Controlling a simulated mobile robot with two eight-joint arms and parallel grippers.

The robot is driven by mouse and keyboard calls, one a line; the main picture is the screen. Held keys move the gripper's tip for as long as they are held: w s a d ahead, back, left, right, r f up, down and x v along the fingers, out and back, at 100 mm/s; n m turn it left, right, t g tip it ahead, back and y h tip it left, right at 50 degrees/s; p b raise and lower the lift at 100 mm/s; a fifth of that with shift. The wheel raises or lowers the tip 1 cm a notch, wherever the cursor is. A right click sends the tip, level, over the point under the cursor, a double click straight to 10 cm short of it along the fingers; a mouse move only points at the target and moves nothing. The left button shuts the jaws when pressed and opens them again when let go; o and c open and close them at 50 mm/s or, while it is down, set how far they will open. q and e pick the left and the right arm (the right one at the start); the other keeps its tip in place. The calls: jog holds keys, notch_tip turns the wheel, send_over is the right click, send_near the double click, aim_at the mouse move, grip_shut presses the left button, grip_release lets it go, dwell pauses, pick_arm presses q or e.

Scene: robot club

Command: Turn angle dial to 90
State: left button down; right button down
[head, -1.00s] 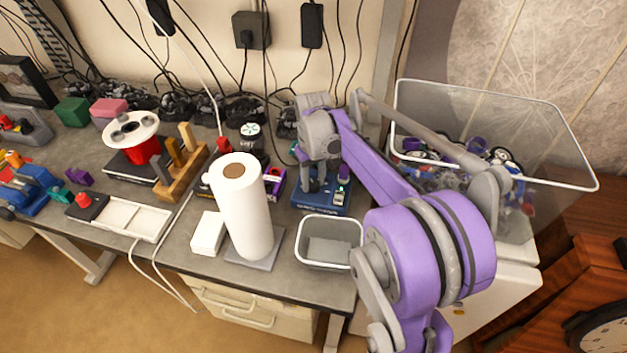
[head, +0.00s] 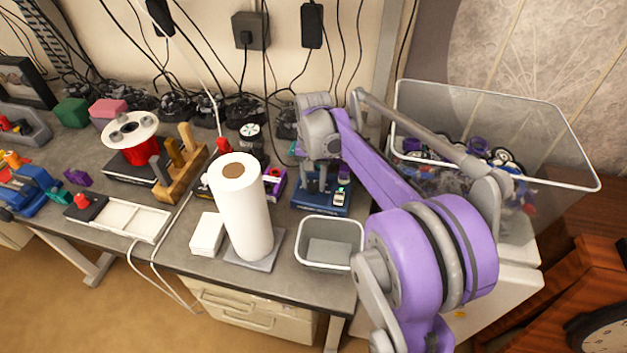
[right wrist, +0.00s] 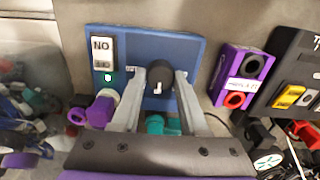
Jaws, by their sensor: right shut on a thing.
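A blue device (head: 311,205) stands on the bench at the back right, below my right wrist. In the right wrist view the blue panel (right wrist: 190,45) carries a black dial knob (right wrist: 166,74). My right gripper (right wrist: 168,79) has its two grey fingers on either side of this knob and is shut on it. The fingers hide part of the knob, and I cannot read its angle. A small display (right wrist: 103,51) shows "NO" with partly unreadable text below, beside a lit green light (right wrist: 108,77). In the head view my right gripper (head: 320,184) is small and partly hidden. My left gripper is not in view.
A grey bin (head: 329,228) and a paper towel roll (head: 243,210) stand in front of the device. A purple block (right wrist: 239,75) sits beside it. A clear crate of parts (head: 560,130) is at the right. Cables hang behind.

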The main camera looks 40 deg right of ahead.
aim_at(314, 184)
dwell(0.5)
jog(key=shift+c, duration=2.1)
grip_release()
notch_tip(314, 184, up, 11)
jog(key=shift+p, duration=0.35)
jog(key=shift+f, duration=0.1)
